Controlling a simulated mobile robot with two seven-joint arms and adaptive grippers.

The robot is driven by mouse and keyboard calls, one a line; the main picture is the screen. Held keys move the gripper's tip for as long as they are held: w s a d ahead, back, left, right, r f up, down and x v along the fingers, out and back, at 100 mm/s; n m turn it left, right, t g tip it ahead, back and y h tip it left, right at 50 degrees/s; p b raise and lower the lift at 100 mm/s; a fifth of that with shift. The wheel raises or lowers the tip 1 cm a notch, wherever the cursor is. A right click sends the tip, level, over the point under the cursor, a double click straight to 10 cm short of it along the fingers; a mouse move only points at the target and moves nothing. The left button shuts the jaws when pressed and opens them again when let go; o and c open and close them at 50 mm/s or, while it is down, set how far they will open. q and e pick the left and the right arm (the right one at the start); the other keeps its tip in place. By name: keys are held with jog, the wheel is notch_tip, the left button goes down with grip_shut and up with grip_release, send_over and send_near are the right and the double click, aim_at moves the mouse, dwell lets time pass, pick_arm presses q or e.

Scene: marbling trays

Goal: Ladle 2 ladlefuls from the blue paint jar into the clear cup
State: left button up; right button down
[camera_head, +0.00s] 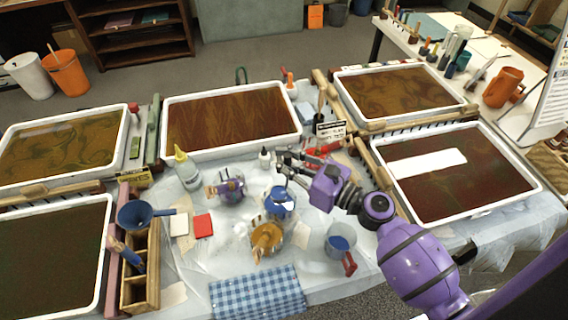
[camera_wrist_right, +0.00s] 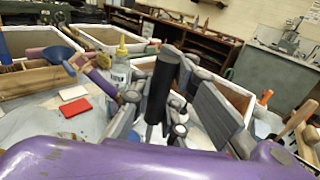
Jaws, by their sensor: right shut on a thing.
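The blue paint jar (camera_head: 281,203) stands mid-table in the head view, with blue paint at its mouth. My right gripper (camera_head: 288,166) is just above and behind it. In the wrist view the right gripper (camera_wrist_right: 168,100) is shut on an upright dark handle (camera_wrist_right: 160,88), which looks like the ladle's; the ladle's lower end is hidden. A clear cup (camera_head: 341,243) with a red handle stands to the right and nearer, with blue showing inside. My left gripper is not in view.
A purple paint jar (camera_head: 230,187) and an orange one (camera_head: 266,238) stand close to the blue jar. A yellow-capped bottle (camera_head: 187,170) stands to the left. Marbling trays (camera_head: 229,151) surround this space. A checked cloth (camera_head: 258,294) lies at the front edge.

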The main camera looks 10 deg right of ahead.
aim_at(290, 154)
notch_tip(290, 154, up, 4)
jog(key=shift+f+p, duration=0.15)
jog(key=shift+p, duration=1.05)
jog(key=shift+r+p, duration=0.3)
jog(key=shift+s+f, duration=0.1)
